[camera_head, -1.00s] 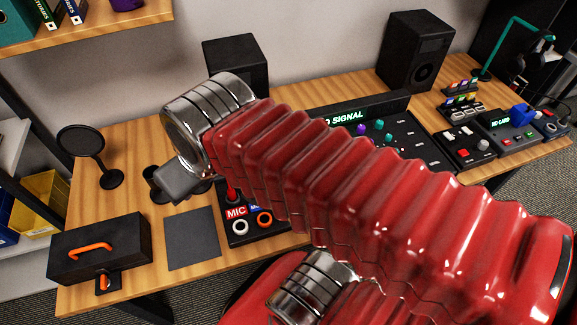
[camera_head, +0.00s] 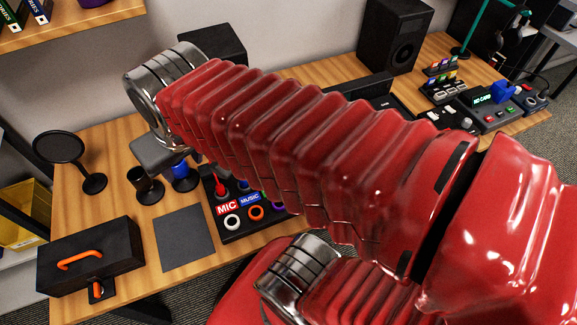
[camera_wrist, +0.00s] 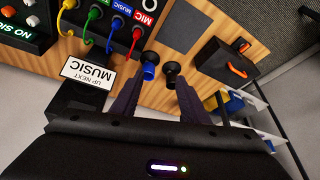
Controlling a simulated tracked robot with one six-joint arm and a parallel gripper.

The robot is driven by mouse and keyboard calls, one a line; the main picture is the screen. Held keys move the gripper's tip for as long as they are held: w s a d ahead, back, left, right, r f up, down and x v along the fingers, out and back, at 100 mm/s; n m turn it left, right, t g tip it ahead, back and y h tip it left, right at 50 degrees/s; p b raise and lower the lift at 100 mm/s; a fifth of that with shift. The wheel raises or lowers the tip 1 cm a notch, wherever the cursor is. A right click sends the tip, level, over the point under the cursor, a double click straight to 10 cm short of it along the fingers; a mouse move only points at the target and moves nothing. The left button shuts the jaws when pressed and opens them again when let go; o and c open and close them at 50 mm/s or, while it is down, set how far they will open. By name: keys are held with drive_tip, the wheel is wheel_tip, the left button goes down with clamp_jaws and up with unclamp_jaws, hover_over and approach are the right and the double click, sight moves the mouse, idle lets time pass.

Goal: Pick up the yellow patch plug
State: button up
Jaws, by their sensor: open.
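The yellow patch plug (camera_wrist: 96,13) sits on the dark patch panel (camera_wrist: 147,27), with its yellow cable, near the top of the wrist view. In the head view the panel (camera_head: 240,232) shows MIC and MUSIC labels and the red plug, but my arm hides the yellow one. My gripper (camera_wrist: 158,82) is open and empty. In the wrist view, the yellow plug lies beyond and left of its fingers.
A blue-topped holder (camera_wrist: 148,70) and a black holder (camera_wrist: 171,69) appear between my fingers. A sign reading UP NEXT MUSIC (camera_wrist: 88,72) stands by the left finger. A black toolbox (camera_head: 90,255) and a dark mat (camera_head: 184,238) lie left of the panel. A round black disc stand (camera_head: 60,148) is behind.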

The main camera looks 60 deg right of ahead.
drive_tip(key=s+d+f+m+g, duration=0.1)
drive_tip(key=d+f+m, duration=0.2)
drive_tip(key=d, duration=0.6)
drive_tip(key=s+d+f+m+g, duration=0.2)
drive_tip(key=d+f+m, duration=0.2)
drive_tip(key=d, duration=0.5)
drive_tip(key=s+d+f+m+g, duration=0.1)
drive_tip(key=d+f+m, duration=0.3)
drive_tip(key=d, duration=0.5)
drive_tip(key=shift+s+d+f+m+g+y, duration=0.2)
drive_tip(key=shift+s+d+m+g+y, duration=0.15)
drive_tip(key=shift+m, duration=0.65)
drive_tip(key=shift+a+f, duration=0.1)
drive_tip(key=shift+f, duration=4.2)
drive_tip(key=shift+f, duration=0.1)
drive_tip(key=shift+a+f, duration=0.15)
drive_tip(key=shift+f, duration=1.1)
drive_tip(key=shift+a+f, duration=0.1)
drive_tip(key=shift+f, duration=1.15)
drive_tip(key=shift+c, duration=0.2)
